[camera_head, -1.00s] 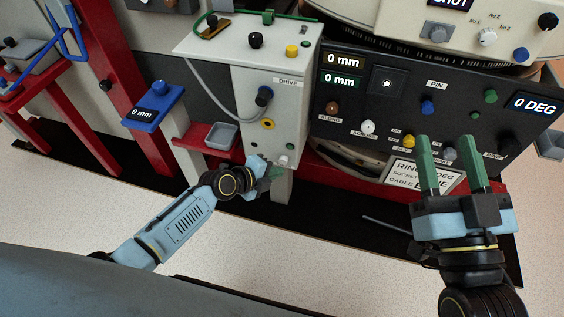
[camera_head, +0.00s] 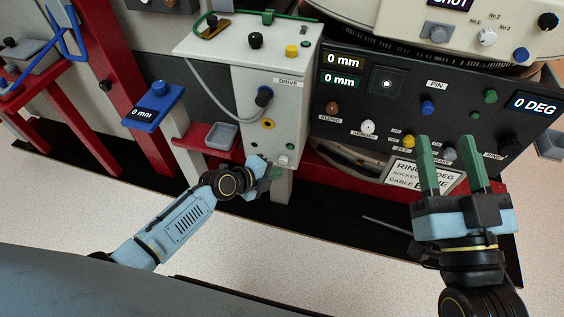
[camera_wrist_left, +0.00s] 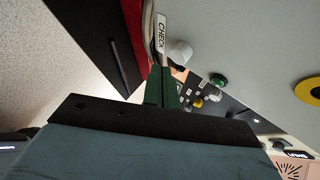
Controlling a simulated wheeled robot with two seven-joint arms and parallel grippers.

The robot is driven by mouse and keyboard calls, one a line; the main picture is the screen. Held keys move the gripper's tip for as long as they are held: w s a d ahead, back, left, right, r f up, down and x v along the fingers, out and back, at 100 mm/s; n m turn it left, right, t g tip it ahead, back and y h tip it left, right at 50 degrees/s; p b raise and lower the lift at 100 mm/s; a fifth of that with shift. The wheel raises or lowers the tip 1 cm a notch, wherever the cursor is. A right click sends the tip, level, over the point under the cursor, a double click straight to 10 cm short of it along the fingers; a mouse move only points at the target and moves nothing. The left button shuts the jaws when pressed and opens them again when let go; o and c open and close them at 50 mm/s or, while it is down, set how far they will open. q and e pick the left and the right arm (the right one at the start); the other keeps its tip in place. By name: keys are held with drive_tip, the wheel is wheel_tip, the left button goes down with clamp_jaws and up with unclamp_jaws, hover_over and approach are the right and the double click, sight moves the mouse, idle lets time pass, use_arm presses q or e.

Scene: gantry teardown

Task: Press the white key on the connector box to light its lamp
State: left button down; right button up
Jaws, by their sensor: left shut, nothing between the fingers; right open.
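The connector box (camera_head: 272,120) is the pale box labelled DRIVE in the middle of the head view. Its white key (camera_head: 284,160) is low on the front face; in the left wrist view the white key (camera_wrist_left: 179,53) sits beside a CHECK label. A small green round part (camera_head: 290,146), perhaps the lamp, is just above the key; it also shows in the wrist view (camera_wrist_left: 218,80). I cannot tell whether it is lit. My left gripper (camera_head: 275,173) is shut and empty, fingertips just below the key; contact is unclear. My right gripper (camera_head: 452,145) is open and empty.
A dark control panel (camera_head: 455,110) with knobs and displays stands right of the box, behind my right gripper. A red shelf with a grey tray (camera_head: 221,136) and a blue-topped post (camera_head: 155,105) stand to the left. The pale floor in front is clear.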

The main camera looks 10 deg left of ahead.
idle(0.5)
use_arm(q)
drive_tip(key=shift+w+b, duration=0.5)
drive_tip(key=shift+w+b, duration=0.45)
idle(0.6)
drive_tip(key=shift+s, duration=0.15)
drive_tip(key=shift+s+p, duration=0.4)
drive_tip(key=shift+s, duration=0.4)
